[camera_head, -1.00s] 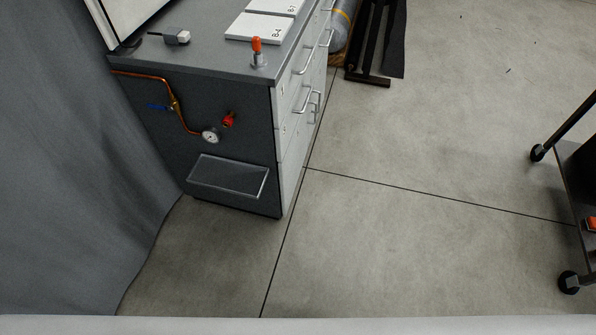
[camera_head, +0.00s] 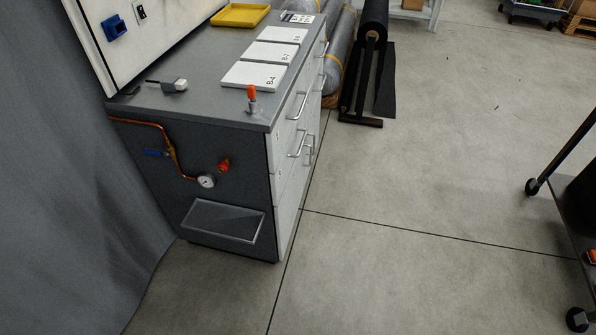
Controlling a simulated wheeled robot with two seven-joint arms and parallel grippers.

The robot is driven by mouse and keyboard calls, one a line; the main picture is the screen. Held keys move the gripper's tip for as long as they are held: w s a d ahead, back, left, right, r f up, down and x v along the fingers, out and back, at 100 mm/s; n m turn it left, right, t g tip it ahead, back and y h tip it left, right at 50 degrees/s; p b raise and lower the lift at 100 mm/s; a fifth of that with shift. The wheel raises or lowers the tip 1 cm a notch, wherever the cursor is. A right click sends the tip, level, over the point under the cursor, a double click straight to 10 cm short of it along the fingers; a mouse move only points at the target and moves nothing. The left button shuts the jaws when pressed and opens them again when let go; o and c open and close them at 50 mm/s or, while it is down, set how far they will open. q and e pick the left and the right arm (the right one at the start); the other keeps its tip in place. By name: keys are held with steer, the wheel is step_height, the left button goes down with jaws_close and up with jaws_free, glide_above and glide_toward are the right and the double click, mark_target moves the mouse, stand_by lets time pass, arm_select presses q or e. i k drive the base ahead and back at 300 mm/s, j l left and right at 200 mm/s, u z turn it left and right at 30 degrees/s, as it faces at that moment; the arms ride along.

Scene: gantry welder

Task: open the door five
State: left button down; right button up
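A grey workbench cabinet (camera_head: 196,155) stands left of centre, its white front facing right and seen at a steep angle. The front carries several drawers and doors with metal bar handles, among them an upper handle (camera_head: 297,106) and a lower handle (camera_head: 299,144). Another handle (camera_head: 311,150) sits close beside the lower one. The fronts look shut. I cannot read any number on them, so I cannot tell which is door five. Neither of my grippers is in view.
White binders (camera_head: 254,76), an orange-topped tool (camera_head: 252,97) and a yellow tray (camera_head: 239,14) lie on the benchtop. A black roll stand (camera_head: 368,70) is beyond. A grey curtain (camera_head: 60,180) hangs left. A dark wheeled cart (camera_head: 572,225) stands right. Open concrete floor (camera_head: 430,170) lies between.

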mark_target(285, 214)
steer(key=i+l+u, duration=0.1)
steer(key=u, duration=0.3)
steer(key=i+l+u, duration=0.15)
steer(key=u, duration=0.2)
steer(key=l+u, duration=0.2)
steer(key=u, duration=0.2)
steer(key=i, duration=0.05)
